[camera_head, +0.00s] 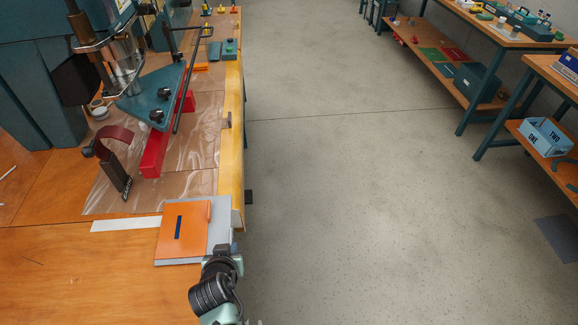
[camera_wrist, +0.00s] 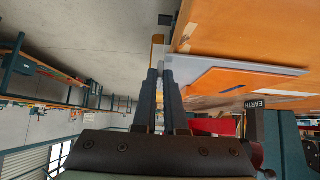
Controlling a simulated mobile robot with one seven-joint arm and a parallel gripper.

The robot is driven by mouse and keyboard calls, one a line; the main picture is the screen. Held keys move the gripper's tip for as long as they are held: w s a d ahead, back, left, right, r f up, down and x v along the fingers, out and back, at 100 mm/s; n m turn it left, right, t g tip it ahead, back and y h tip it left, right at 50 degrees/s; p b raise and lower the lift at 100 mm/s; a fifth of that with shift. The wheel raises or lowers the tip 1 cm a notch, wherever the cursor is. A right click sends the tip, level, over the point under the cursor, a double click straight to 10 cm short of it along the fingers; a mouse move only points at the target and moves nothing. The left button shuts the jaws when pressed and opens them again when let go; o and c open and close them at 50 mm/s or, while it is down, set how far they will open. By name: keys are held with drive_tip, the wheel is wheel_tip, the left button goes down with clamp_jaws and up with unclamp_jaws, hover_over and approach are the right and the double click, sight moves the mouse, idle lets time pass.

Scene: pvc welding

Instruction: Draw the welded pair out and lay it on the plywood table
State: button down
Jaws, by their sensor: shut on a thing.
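The pair is an orange sheet (camera_head: 184,226) lying on a larger grey sheet (camera_head: 221,222), with a short dark blue mark on the orange. It lies flat at the near right edge of the wooden table (camera_head: 80,280), clear of the red bar; I cannot tell whether it touches the wood. My gripper (camera_head: 226,250) is at the near right corner of the grey sheet, shut on its edge. In the wrist view, the fingers (camera_wrist: 162,74) meet the grey sheet (camera_wrist: 215,65), with the orange sheet (camera_wrist: 235,80) beside it. The weld itself cannot be made out.
The welding machine (camera_head: 150,95) with its red bar (camera_head: 165,145) stands beyond the pair, over a clear film (camera_head: 200,178). A dark upright bracket (camera_head: 117,172) stands at its left. A white strip (camera_head: 125,225) lies left of the pair. The near-left wood is bare.

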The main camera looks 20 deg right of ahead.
idle(0.4)
drive_tip(key=c, duration=0.9)
unclamp_jaws()
drive_tip(key=w+d+r+b, duration=0.3)
drive_tip(key=w+d, duration=0.5)
drive_tip(key=d, duration=0.3)
drive_tip(key=w+d+r+b, duration=0.4)
drive_tip(key=w+d+r, duration=0.2)
drive_tip(key=d, duration=0.6)
drive_tip(key=shift+w+d, duration=0.15)
drive_tip(key=shift+w, duration=0.75)
drive_tip(key=shift+r, duration=0.1)
